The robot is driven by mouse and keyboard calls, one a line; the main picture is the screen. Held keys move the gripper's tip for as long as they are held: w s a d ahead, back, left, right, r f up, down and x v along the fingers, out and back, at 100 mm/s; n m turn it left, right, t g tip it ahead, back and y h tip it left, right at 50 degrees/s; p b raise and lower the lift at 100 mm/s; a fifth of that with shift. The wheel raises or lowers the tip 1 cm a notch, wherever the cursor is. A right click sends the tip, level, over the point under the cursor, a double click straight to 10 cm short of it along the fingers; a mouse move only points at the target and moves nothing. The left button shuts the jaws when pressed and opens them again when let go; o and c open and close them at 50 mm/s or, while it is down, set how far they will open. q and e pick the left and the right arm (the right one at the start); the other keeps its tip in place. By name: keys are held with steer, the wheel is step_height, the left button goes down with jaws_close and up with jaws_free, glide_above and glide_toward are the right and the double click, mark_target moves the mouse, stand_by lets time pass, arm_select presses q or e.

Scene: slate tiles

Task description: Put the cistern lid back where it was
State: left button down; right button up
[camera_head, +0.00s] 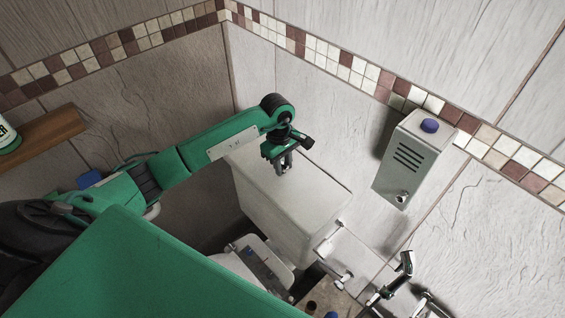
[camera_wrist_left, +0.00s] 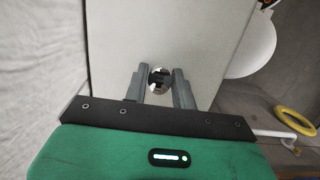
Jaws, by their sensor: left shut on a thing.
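The cistern lid (camera_head: 310,192) is a pale grey-white slab at the top of the cistern (camera_head: 270,228) against the tiled wall. It looks level with the cistern top, and I cannot tell whether a small gap lies between them. My left gripper (camera_head: 286,168) points down over the lid's far part. In the left wrist view the lid (camera_wrist_left: 120,50) fills the middle, and the left gripper (camera_wrist_left: 159,88) is shut on the round chrome knob (camera_wrist_left: 159,78) on it. My right gripper is not in view.
A grey wall box (camera_head: 410,165) with a blue-topped item (camera_head: 429,125) hangs right of the cistern. Chrome fittings (camera_head: 400,275) stand at lower right. A wooden shelf (camera_head: 45,135) is at left. In the left wrist view, a yellow ring (camera_wrist_left: 293,122) lies at right.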

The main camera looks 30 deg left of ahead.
arm_select(q)
steer(key=shift+f, duration=0.2)
steer(key=shift+w+f+b, duration=0.1)
steer(key=shift+f+b, duration=0.15)
steer(key=shift+b, duration=0.3)
steer(key=c, duration=1.1)
jaws_free()
steer(key=shift+c, duration=0.2)
steer(key=shift+r+p, duration=0.35)
steer(key=shift+p, duration=0.2)
steer(key=shift+r+p, duration=0.4)
steer(key=shift+p, duration=0.05)
steer(key=shift+a+r+b, duration=0.15)
steer(key=shift+r+b, duration=0.35)
steer(key=shift+b, duration=0.55)
step_height(320, 180, up, 10)
steer(key=a+b, duration=0.1)
steer(key=b, duration=0.2)
steer(key=shift+w+r+b, duration=0.15)
steer(key=shift+b, duration=0.25)
